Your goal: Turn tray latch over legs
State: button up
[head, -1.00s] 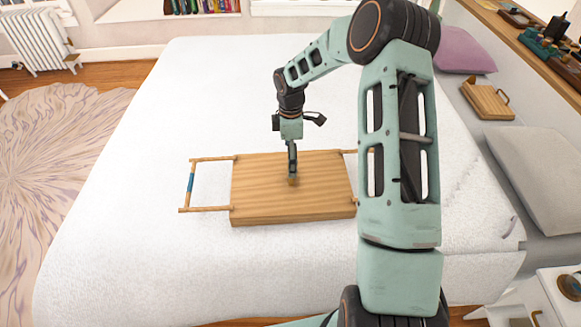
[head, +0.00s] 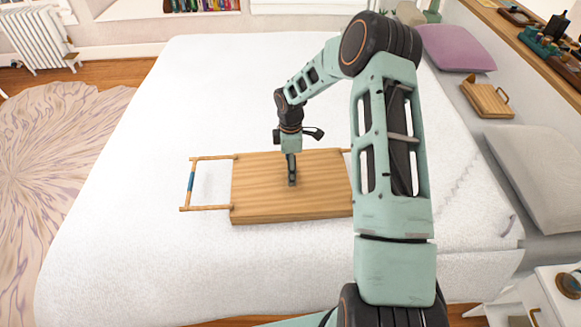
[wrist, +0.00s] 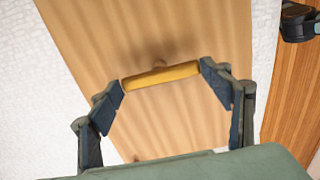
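The wooden tray (head: 250,200) lies on the white bed, its broad plain board facing up. A wooden leg frame (head: 192,185) with a blue band extends flat from its left side. Part of another leg shows at the right, mostly hidden by my arm. My gripper (head: 292,182) points down at the board's middle. In the wrist view, the latch (wrist: 160,75), a short yellow wooden bar with a round pivot beside it, lies between my spread fingertips (wrist: 161,73). Its ends are close to both tips; I cannot tell whether they touch. The latch is hidden in the head view.
The bed (head: 120,245) has free room around the tray. A grey pillow (head: 535,175), a mauve pillow (head: 457,47) and a wooden board with a handle (head: 487,98) are at the right. A white nightstand (head: 560,290) stands at the lower right.

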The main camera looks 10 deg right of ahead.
jog(key=shift+c, duration=1.3)
jog(key=shift+m+b, duration=0.3)
jog(key=shift+b, duration=0.05)
jog(key=m+b, duration=0.2)
jog(key=shift+f+m, duration=0.15)
jog(key=shift+m, duration=0.25)
jog(key=m+b, duration=0.3)
jog(key=m, duration=0.2)
jog(key=shift+b, duration=0.35)
jog(key=m+b, duration=0.2)
jog(key=m, duration=0.2)
jog(key=shift+m, duration=0.4)
jog(key=m+b, duration=0.1)
jog(key=m, duration=0.3)
jog(key=shift+m, duration=0.3)
jog(key=shift+r, duration=0.2)
jog(key=o, duration=1.2)
jog(key=shift+c, duration=0.2)
